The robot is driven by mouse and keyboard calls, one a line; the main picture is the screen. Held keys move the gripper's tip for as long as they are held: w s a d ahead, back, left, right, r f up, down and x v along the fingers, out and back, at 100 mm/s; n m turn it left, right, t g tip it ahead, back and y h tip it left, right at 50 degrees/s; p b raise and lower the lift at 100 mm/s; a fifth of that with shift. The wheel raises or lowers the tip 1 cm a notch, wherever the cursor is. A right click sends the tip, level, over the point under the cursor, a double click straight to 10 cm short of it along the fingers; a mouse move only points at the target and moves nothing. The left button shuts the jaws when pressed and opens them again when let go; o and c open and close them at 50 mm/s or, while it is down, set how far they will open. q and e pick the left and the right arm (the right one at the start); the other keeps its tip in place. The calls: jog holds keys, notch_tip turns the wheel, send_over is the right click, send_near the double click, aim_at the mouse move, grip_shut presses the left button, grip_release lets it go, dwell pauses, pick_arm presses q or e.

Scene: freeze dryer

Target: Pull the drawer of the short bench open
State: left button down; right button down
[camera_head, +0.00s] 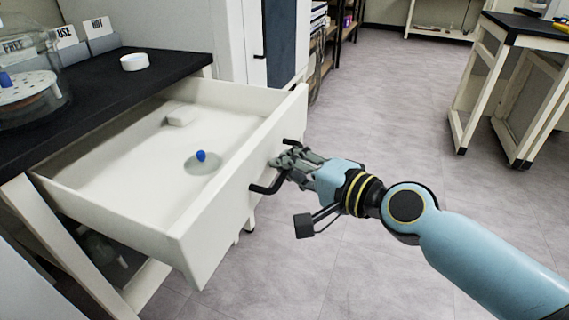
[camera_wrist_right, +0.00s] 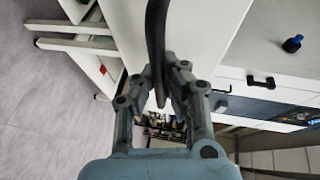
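The white drawer (camera_head: 215,220) of the short bench is pulled well out from under the black top (camera_head: 110,90). Inside lie a small white block (camera_head: 180,116) and a round clear lid with a blue knob (camera_head: 201,156). The drawer's black handle (camera_head: 267,187) is on its front face. My right gripper (camera_head: 283,161) is at this handle. In the right wrist view the dark handle bar (camera_wrist_right: 157,40) runs between the fingers of the gripper (camera_wrist_right: 161,82), which are closed around it. My left gripper is out of view.
A glass vessel (camera_head: 28,85), a white round cap (camera_head: 134,62) and label holders (camera_head: 84,38) stand on the bench top. A white cabinet (camera_head: 225,45) is behind the drawer. Another black-topped bench (camera_head: 530,28) stands at the back right. The grey floor (camera_head: 385,120) between is clear.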

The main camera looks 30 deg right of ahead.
jog(key=shift+s+f, duration=0.1)
jog(key=shift+f, duration=0.1)
jog(key=c, duration=1.6)
grip_release()
jog(key=shift+c, duration=0.2)
jog(key=shift+r, duration=0.1)
jog(key=shift+s, duration=0.1)
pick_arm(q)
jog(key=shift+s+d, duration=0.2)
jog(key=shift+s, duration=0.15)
pick_arm(e)
jog(key=v, duration=0.7)
jog(key=shift+d, duration=0.1)
